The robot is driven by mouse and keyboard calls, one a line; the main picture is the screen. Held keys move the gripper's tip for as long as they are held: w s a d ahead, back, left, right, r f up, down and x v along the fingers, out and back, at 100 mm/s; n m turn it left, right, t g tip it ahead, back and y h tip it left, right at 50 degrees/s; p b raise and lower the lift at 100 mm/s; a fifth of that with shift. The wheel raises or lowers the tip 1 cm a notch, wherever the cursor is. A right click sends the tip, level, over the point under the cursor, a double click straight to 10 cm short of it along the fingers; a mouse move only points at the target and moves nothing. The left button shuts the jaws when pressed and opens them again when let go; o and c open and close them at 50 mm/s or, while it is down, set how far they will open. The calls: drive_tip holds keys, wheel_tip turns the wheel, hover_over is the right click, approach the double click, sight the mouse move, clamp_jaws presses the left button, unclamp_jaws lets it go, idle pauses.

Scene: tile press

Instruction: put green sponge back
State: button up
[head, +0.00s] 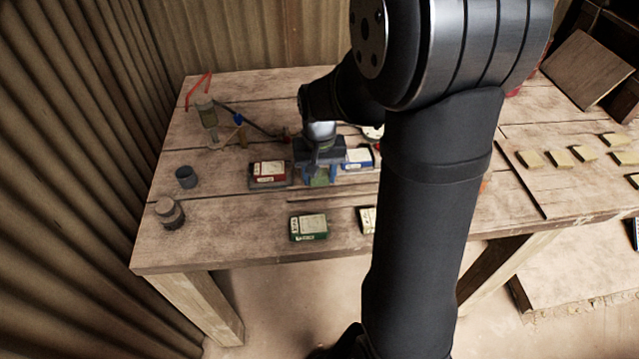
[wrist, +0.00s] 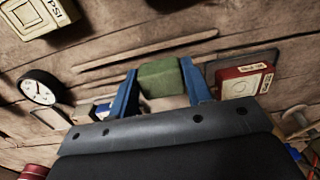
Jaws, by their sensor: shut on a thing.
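The green sponge (wrist: 160,78) is a small block between the two blue fingers of my gripper (wrist: 170,88) in the wrist view. My gripper is shut on it. In the head view my gripper (head: 319,178) points down over the middle of the table, between a red box and a blue-and-white box. A bit of the sponge (head: 320,181) shows green between the fingers there. Whether the sponge touches the table I cannot tell. My arm hides part of the table to the right.
A red box (head: 268,173) stands close left of my gripper and a blue-and-white box (head: 357,158) close right. A green box (head: 309,227) lies nearer the front edge. A grey cup (head: 187,177) and jar (head: 169,213) stand left.

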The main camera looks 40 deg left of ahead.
sight(320, 185)
drive_tip(key=shift+f, duration=1.8)
drive_tip(key=o, duration=0.9)
drive_tip(key=shift+f, duration=0.1)
wheel_tip(320, 185, up, 12)
drive_tip(key=shift+r, duration=0.1)
drive_tip(key=shift+f, duration=4.2)
